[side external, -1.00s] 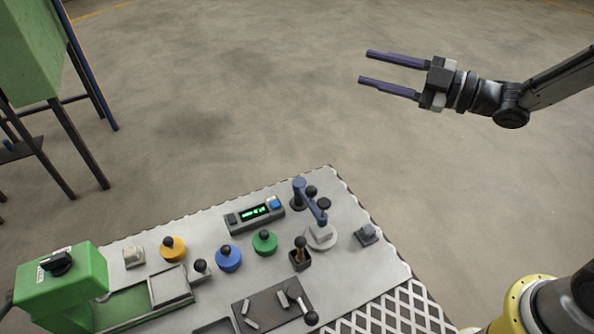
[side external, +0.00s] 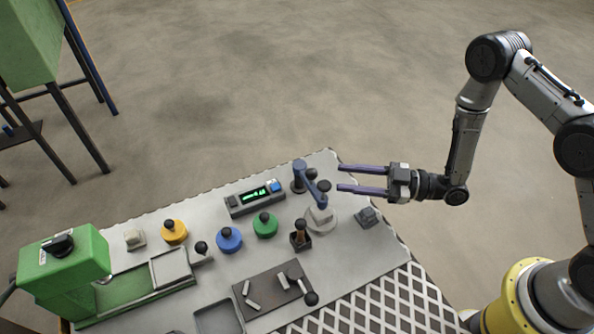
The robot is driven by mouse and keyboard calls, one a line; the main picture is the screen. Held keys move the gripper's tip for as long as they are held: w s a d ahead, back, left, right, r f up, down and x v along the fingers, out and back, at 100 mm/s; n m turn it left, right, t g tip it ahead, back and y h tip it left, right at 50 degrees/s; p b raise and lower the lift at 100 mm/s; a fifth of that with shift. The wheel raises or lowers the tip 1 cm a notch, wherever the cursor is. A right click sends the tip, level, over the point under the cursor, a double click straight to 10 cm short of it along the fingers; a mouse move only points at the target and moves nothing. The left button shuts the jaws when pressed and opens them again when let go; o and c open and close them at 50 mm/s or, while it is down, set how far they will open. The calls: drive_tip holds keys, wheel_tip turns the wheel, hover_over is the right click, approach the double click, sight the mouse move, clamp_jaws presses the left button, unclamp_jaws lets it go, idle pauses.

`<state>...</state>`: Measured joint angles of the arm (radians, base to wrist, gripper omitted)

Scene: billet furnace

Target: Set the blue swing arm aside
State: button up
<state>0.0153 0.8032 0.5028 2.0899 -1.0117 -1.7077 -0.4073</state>
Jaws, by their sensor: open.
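The blue swing arm (side external: 311,184) stands at the right back of the grey table. It is pivoted on a dark blue post, and its free end reaches over a pale round disc (side external: 322,223). A black knob shows close to the arm. My gripper (side external: 340,178) is open and empty, with its two long purple fingers pointing left. In this view the fingertips are just right of the swing arm, with a gap between them. I cannot tell their height above the table exactly.
A display box (side external: 255,198) stands left of the arm. Green (side external: 265,227), blue (side external: 229,240) and yellow (side external: 174,233) knobbed discs lie further left. A knob in a dark socket (side external: 301,238) is in front. A small grey block (side external: 368,217) sits right. A green furnace (side external: 62,262) stands at the left.

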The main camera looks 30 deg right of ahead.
sight(310, 178)
drive_tip(key=x, duration=1.1)
drive_tip(key=shift+w+a, duration=0.2)
clamp_jaws()
idle(1.0)
